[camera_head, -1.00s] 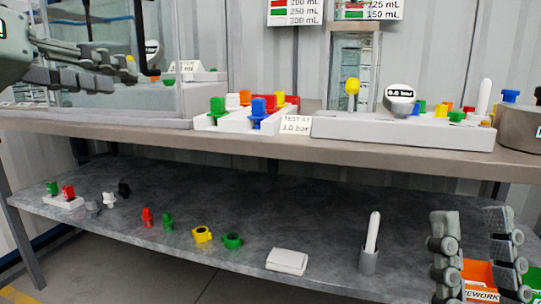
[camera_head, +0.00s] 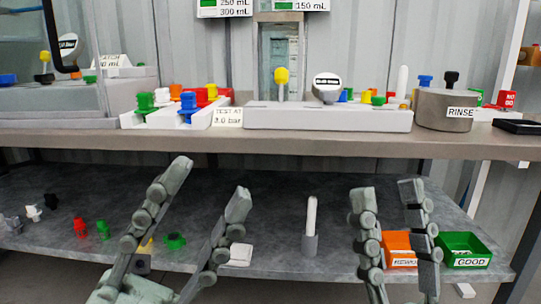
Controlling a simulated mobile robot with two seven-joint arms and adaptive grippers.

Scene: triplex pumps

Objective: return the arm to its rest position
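My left gripper (camera_head: 211,182) is low in the head view, left of centre, fingers pointing up and spread wide. Nothing is between its fingertips. My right gripper (camera_head: 386,190) is right of centre, also pointing up, with its fingers apart and nothing between the tips. Both appear in front of the grey lower shelf (camera_head: 290,185). The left fingers partly hide a yellow part (camera_head: 146,247) and a dark block (camera_head: 140,263). The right fingers partly hide an orange bin (camera_head: 398,243).
The upper bench (camera_head: 300,143) carries a white fixture (camera_head: 325,117) with a gauge (camera_head: 327,88), and a RINSE pot (camera_head: 445,110). A green GOOD bin (camera_head: 462,244), a holder with a white rod (camera_head: 310,243) and a white block (camera_head: 241,254) are on the lower shelf.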

